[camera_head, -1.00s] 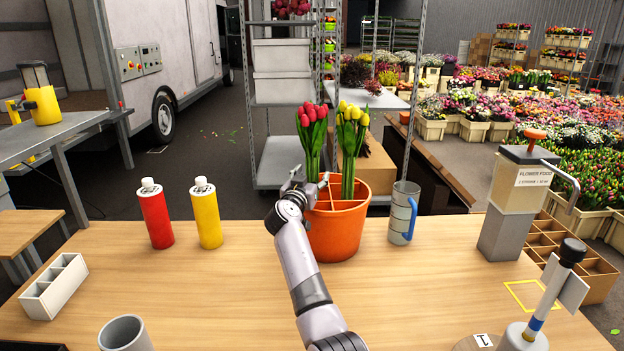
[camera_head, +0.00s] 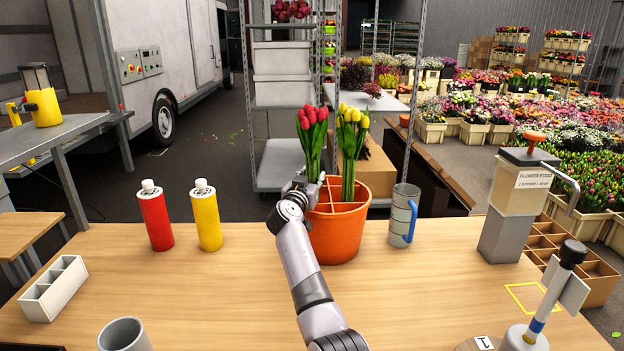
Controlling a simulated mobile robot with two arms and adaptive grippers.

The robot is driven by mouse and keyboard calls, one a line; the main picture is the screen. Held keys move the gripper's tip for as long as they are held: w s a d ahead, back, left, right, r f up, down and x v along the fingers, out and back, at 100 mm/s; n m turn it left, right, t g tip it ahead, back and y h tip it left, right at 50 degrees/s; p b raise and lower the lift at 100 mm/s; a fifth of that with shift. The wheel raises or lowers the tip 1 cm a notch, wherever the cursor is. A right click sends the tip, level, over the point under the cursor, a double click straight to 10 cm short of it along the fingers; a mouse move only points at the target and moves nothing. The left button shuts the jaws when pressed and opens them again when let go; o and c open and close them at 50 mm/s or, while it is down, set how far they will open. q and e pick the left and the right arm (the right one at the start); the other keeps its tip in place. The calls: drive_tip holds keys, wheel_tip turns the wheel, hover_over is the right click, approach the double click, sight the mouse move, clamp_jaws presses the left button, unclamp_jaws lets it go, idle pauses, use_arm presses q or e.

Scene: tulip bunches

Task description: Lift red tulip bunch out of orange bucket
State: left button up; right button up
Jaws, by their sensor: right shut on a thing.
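The orange bucket (camera_head: 338,241) stands on the wooden table and has dividers inside. The red tulip bunch (camera_head: 312,133) stands upright in its left part, with green stems going down behind the rim. A yellow tulip bunch (camera_head: 351,135) stands in the right part. My right gripper (camera_head: 312,184) reaches from the front to the red bunch's stems at the bucket's rim and is shut on them. Its fingertips are small and partly hidden by the wrist. My left gripper is not in view.
A red bottle (camera_head: 155,217) and a yellow bottle (camera_head: 207,217) stand left of the bucket. A grey jug with a blue handle (camera_head: 402,214) stands close on its right. A flower food dispenser (camera_head: 515,205) stands farther right.

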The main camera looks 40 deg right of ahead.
clamp_jaws()
drive_tip(key=shift+r, duration=0.15)
